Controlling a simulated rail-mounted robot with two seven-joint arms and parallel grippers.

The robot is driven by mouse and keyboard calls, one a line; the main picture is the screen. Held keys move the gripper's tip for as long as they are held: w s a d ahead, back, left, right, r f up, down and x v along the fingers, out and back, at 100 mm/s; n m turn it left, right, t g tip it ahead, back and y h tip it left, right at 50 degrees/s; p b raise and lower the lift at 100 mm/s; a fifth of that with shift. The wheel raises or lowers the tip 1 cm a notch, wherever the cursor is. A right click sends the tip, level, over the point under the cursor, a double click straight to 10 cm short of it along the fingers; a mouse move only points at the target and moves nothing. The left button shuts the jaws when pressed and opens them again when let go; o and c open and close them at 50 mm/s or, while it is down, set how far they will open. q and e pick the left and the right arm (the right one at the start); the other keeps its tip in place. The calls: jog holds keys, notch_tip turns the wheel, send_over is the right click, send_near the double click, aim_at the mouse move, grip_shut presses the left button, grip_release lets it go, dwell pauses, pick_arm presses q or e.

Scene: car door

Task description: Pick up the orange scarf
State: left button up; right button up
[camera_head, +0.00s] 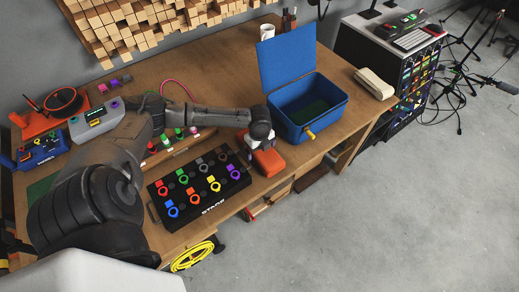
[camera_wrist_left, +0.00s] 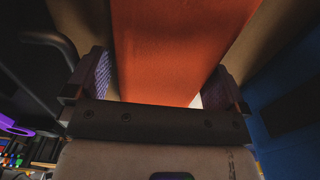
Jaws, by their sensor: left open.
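The orange scarf (camera_head: 269,162) looks like a folded orange block on the workbench, between the black stage box and the blue case. My left gripper (camera_head: 256,143) is right above it and hides part of it. In the left wrist view the scarf (camera_wrist_left: 175,50) runs between the two fingers of my open left gripper (camera_wrist_left: 158,82). Small gaps seem to show at its sides, and I cannot tell whether a finger touches it. My right gripper is not in view.
The open blue case (camera_head: 308,105) stands close on the right. The black stage box (camera_head: 198,187) with several coloured connectors lies on the left. The workbench (camera_head: 228,62) has bare wood at the back. Its front edge is close to the scarf.

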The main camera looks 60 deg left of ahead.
pick_arm(q)
jog(key=shift+c, duration=0.4)
jog(key=c, duration=0.6)
jog(key=shift+r, duration=0.15)
